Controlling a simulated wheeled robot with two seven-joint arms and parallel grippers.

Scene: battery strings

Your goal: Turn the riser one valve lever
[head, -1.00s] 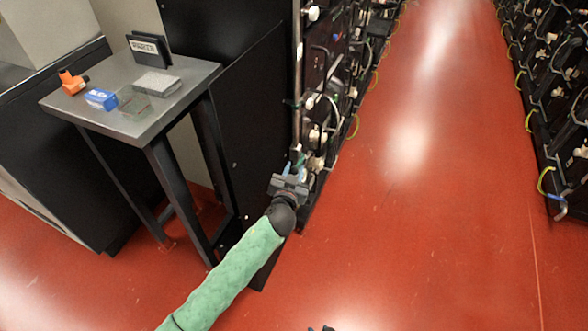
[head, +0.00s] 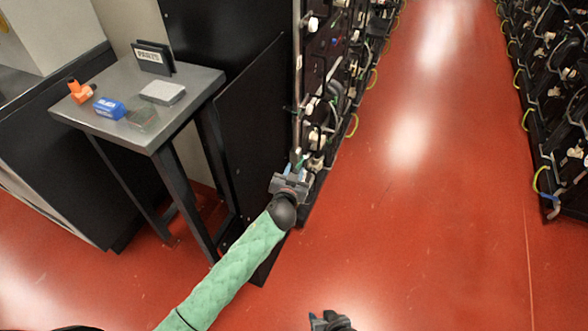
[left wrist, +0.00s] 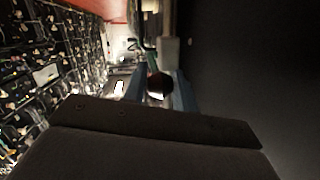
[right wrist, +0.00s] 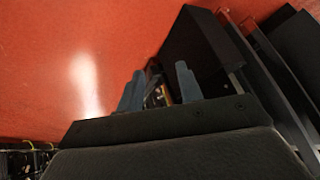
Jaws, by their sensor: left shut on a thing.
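My left gripper (head: 291,172) is at the low front end of the left battery rack, with its fingers on a small fitting there. In the left wrist view, a dark round piece with a pale face, likely the riser one valve lever (left wrist: 158,86), sits between the blue fingers (left wrist: 158,95). The fingers hide much of it. A green and white part (head: 297,158) shows just beyond the fingertips. My right gripper (head: 330,320) is at the bottom edge of the head view, over open floor. Its fingers (right wrist: 158,88) are apart, with nothing visible held.
A grey side table (head: 190,98) stands left of the rack, holding a blue box (head: 109,107), an orange item (head: 80,91), a grey block (head: 162,92) and a PARTS sign (head: 152,57). A black panel (head: 255,130) closes the rack end. The red aisle (head: 430,200) is clear.

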